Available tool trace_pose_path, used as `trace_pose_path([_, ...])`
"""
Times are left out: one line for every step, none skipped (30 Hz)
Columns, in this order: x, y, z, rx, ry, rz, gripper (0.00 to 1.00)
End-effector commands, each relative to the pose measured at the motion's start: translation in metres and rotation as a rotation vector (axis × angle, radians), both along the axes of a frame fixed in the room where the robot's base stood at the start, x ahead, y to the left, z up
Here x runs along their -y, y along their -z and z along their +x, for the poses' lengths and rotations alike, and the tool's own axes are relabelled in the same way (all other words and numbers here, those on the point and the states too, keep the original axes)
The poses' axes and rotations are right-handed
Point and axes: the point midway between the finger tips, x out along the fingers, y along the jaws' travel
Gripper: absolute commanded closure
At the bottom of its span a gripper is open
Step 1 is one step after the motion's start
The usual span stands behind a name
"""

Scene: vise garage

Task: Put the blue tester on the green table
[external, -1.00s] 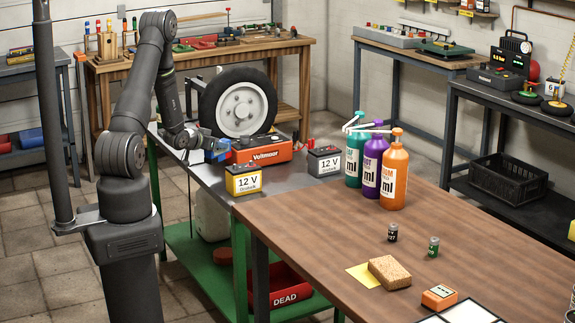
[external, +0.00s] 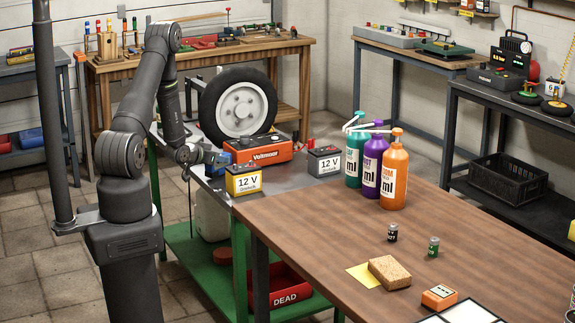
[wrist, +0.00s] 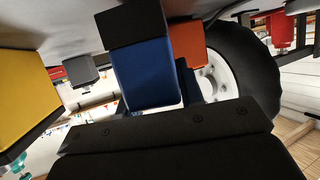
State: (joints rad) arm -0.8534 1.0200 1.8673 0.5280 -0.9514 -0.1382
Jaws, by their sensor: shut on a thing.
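My gripper (external: 203,158) is shut on the blue tester (external: 217,158) at the left edge of the green table (external: 295,190), which has a grey top and green legs and lower shelf. In the wrist view the tester (wrist: 145,75) is a blue block with a black end, just in front of my gripper's dark body. The fingers themselves are hard to make out. The tester is beside the orange-red voltmeter box (external: 262,151) and behind the yellow 12 V battery (external: 243,181). I cannot tell whether the tester touches the tabletop.
A grey 12 V battery (external: 324,162) and a wheel (external: 238,103) also stand on the green table. The brown wooden table (external: 400,255) in front holds several bottles, a sponge (external: 389,272) and small cells. A red DEAD bin (external: 285,290) is on the lower shelf.

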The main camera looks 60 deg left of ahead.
Motion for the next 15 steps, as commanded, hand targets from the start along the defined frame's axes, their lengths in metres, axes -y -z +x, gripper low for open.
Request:
trace_pose_path([-0.0001, 0.0001, 0.0002, 0.001, 0.0, 0.0, 0.97])
trace_pose_path([-0.0001, 0.0004, 0.0001, 0.001, 0.0, 0.0, 0.97])
trace_pose_path([0.0, 0.0008, 0.0001, 0.0, 0.0, 0.0, 0.97])
trace_pose_path([0.0, 0.0013, 0.0001, 0.0, 0.0, 0.0, 0.97])
trace_pose_path([-0.0001, 0.0019, 0.0002, 0.0, 0.0, 0.0, 0.97])
trace_pose_path([-0.0001, 0.0027, 0.0002, 0.0, 0.0, 0.0, 0.97])
trace_pose_path([0.0, 0.0034, 0.0001, 0.0, 0.0, 0.0, 0.97])
trace_pose_path([-0.0001, 0.0041, 0.0001, 0.0, 0.0, 0.0, 0.97])
trace_pose_path([0.0, 0.0049, 0.0001, 0.0, 0.0, 0.0, 0.97])
trace_pose_path([0.0, 0.0055, 0.0001, 0.0, 0.0, 0.0, 0.97])
trace_pose_path([-0.0001, 0.0061, 0.0001, 0.0, 0.0, 0.0, 0.97])
trace_pose_path([-0.0001, 0.0069, 0.0001, 0.0, 0.0, 0.0, 0.97])
trace_pose_path([-0.0001, 0.0074, 0.0001, 0.0, 0.0, 0.0, 0.97])
trace_pose_path([-0.0002, 0.0081, 0.0001, 0.0, 0.0, 0.0, 0.97])
trace_pose_path([-0.0002, 0.0088, 0.0002, 0.0, 0.0, 0.0, 0.97])
